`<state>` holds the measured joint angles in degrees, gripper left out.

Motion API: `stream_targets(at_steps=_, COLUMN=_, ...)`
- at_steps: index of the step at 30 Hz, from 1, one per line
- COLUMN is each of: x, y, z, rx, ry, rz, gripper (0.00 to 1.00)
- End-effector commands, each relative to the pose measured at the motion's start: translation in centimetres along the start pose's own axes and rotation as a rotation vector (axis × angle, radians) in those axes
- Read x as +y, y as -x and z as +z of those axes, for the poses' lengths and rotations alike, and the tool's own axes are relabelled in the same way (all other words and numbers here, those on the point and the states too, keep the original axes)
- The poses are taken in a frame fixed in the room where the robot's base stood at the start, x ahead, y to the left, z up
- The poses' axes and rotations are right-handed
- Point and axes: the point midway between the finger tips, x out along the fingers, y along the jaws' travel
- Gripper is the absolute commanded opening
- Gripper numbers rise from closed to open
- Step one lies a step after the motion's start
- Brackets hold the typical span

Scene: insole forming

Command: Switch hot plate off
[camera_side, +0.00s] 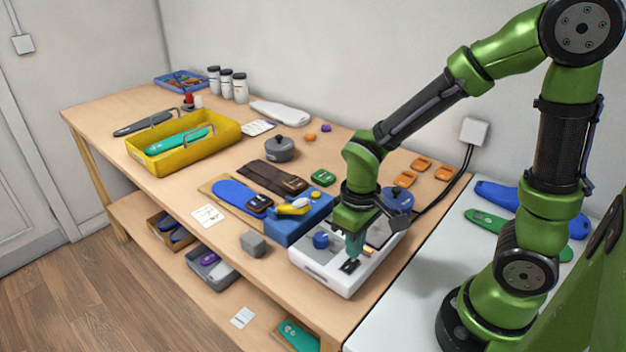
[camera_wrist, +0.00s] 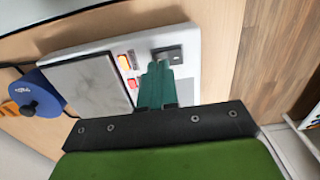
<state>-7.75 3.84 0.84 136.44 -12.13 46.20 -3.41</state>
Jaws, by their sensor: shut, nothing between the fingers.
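The hot plate (camera_side: 318,271) is a white box near the front right of the bench, with a blue knob (camera_side: 321,240) on its top. A black rocker switch (camera_side: 350,266) sits at its front corner; the wrist view shows the switch (camera_wrist: 170,54) just past my fingertips. My gripper (camera_side: 355,248) points down, its teal fingers shut and empty, close to the switch. I cannot tell whether they touch it. In the wrist view my gripper (camera_wrist: 160,72) partly covers the panel. An orange patch (camera_wrist: 123,62) and a red one (camera_wrist: 131,84) show beside the grey heating surface (camera_wrist: 88,85).
A blue block (camera_side: 298,222) with yellow pieces stands against the hot plate's left side. A round blue lid (camera_side: 397,199) lies behind the hot plate. A black cable runs to a wall socket (camera_side: 474,131).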

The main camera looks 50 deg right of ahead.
Motion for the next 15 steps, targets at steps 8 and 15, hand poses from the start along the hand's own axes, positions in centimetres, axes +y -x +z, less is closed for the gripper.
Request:
stream_targets(at_steps=8, x=0.00, y=-0.05, z=0.01, rx=0.000, ry=0.000, rz=0.000, gripper=0.00)
stream_targets(at_steps=15, x=0.00, y=-0.40, z=0.00, rx=-0.001, ry=0.000, rz=0.000, gripper=0.00)
